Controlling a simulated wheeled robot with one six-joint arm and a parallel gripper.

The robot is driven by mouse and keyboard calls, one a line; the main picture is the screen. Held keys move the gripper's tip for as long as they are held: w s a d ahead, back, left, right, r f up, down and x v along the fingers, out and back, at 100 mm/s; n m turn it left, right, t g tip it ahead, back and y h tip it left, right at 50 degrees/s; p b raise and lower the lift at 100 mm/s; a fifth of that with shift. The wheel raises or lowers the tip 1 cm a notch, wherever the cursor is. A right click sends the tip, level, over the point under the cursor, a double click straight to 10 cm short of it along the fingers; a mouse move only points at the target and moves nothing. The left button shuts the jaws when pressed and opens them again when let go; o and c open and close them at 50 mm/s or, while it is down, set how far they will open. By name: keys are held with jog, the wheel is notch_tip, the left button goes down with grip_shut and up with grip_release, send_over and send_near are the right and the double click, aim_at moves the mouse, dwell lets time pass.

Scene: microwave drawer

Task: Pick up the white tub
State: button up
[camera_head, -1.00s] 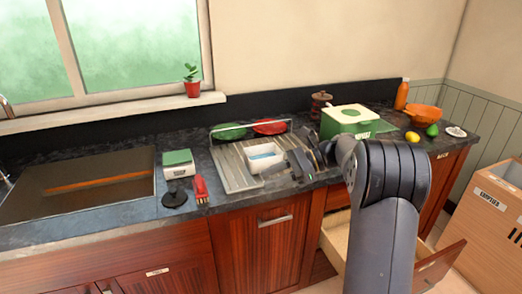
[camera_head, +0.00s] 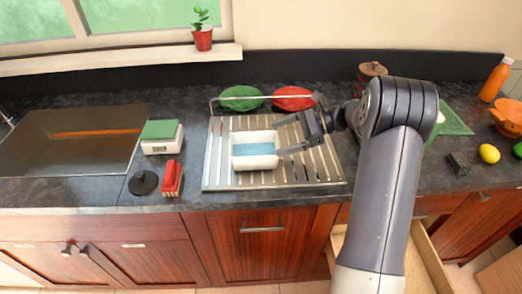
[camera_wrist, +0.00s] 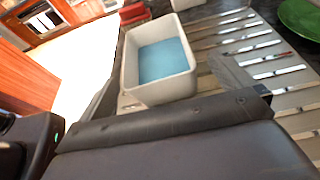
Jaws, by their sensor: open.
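The white tub (camera_head: 255,163), with a blue inside, sits upright on the slatted metal drainboard. In the wrist view the tub (camera_wrist: 163,92) is just ahead, its blue bottom visible. My gripper (camera_head: 281,138) is open at the right end of the tub, its fingers pointing left toward it. In the wrist view, one dark finger shows on each side of the tub. Nothing is held. I cannot tell whether a finger touches the tub wall.
The drainboard (camera_head: 215,178) has a raised wire rail at its back. Behind stand a green plate (camera_head: 240,98) and a red plate (camera_head: 293,98). Left are a green-topped white box (camera_head: 161,137), a red brush (camera_head: 171,178) and a black disc (camera_head: 143,183). A drawer (camera_head: 436,262) is open below.

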aim_at(265, 137)
jog(key=x, duration=0.5)
jog(key=shift+s+a+f+p, duration=0.15)
jog(key=shift+s+f+p, duration=0.1)
jog(key=shift+f+p, duration=0.2)
jog(key=c, duration=0.7)
jog(key=shift+a+r, duration=0.1)
jog(key=shift+r, duration=0.05)
jog(key=shift+w+a+r+b, duration=0.1)
jog(key=shift+r+b, duration=0.1)
jog(key=shift+r, duration=0.35)
jog(key=shift+w+a+r+b, duration=0.1)
jog(key=shift+r+b, duration=0.05)
jog(key=shift+r, duration=0.4)
jog(key=c, duration=0.8)
notch_tip(265, 137, up, 8)
jog(key=shift+d+f, duration=0.1)
jog(key=shift+d, duration=0.1)
grip_shut()
